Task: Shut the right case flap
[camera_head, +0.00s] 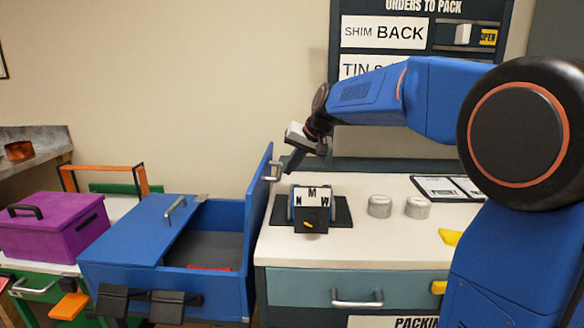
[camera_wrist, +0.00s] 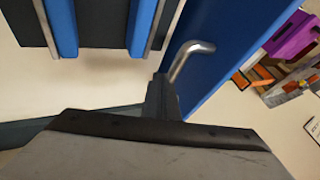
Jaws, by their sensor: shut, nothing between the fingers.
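The blue case (camera_head: 215,292) stands at the left of the white-topped counter. Its left flap (camera_head: 140,236) lies flat over the left half, with a metal handle on top. Its right flap (camera_head: 258,200) stands upright, nearly vertical, at the case's right side, so the right half is open and shows a grey inside with something red. The right flap's metal handle (camera_head: 273,171) is on its right face; in the wrist view the handle (camera_wrist: 190,58) shows close to my fingers. My gripper (camera_head: 285,170) is shut and empty, just right of the flap; I cannot tell whether it touches.
A black stand (camera_head: 311,222) with lettered white faces sits on the counter (camera_head: 380,245), right of the flap. Two round grey tins (camera_head: 380,206) and a yellow piece (camera_head: 450,237) are farther right. A purple box (camera_head: 52,228) is left of the case.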

